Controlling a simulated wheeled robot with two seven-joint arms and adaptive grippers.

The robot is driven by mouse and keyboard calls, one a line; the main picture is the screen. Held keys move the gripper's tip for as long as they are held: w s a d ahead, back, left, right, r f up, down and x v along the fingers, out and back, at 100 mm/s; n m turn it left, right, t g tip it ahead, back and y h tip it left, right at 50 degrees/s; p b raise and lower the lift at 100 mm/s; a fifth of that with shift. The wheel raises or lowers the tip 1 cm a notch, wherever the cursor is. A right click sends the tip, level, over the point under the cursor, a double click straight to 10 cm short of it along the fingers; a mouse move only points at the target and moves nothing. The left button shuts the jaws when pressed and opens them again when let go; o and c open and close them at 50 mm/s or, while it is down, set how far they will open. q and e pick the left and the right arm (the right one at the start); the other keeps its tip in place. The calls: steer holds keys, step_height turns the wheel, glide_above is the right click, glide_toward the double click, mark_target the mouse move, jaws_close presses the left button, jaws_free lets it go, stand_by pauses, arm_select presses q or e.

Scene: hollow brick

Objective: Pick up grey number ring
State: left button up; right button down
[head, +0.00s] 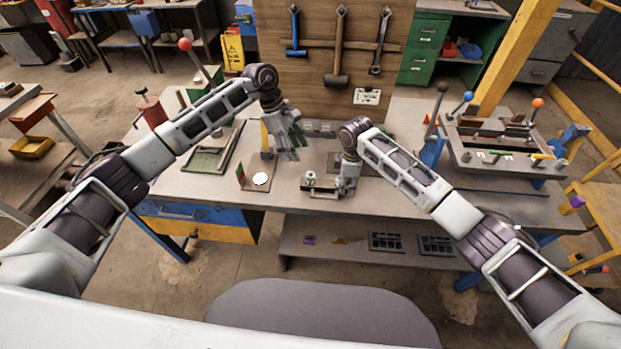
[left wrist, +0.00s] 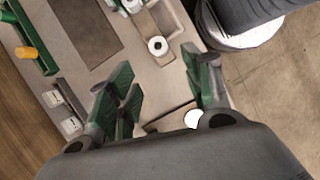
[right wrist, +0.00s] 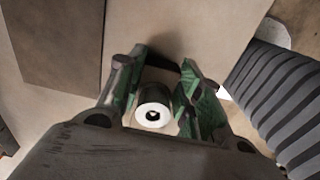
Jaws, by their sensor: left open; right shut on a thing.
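My right gripper (right wrist: 158,92) is shut on a short round piece (right wrist: 154,105) with a pale ring-shaped face and dark hole. It may be the grey number ring; no number is readable. In the head view this gripper (head: 347,180) is low over the bench, beside a small metal fixture (head: 324,188). A small pale ring (left wrist: 158,46) shows at the fixture in the left wrist view; I cannot tell whether it is the held piece. My left gripper (head: 287,147) is open and empty above the bench, with its fingers apart in the left wrist view (left wrist: 163,90).
A white disc (head: 261,179) lies near the bench's front edge. A green-edged tray (head: 208,158) is at the left and a yellow post (head: 265,140) behind. A lever fixture (head: 500,148) stands at the right. Tools hang on the back board (head: 315,75).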

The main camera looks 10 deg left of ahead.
arm_select(q)
steer(key=shift+m, duration=0.3)
glide_above(310, 175)
steer(key=a, duration=0.2)
steer(key=shift+s+a+f, duration=0.1)
steer(key=shift+a+f, duration=0.05)
steer(key=shift+f, duration=3)
steer(key=shift+f, duration=0.1)
steer(key=shift+d+x, duration=0.15)
steer(key=shift+x, duration=1.1)
steer(key=shift+d+x, duration=0.15)
steer(key=shift+x, duration=1.1)
steer(key=shift+c, duration=0.3)
steer(key=c, duration=1)
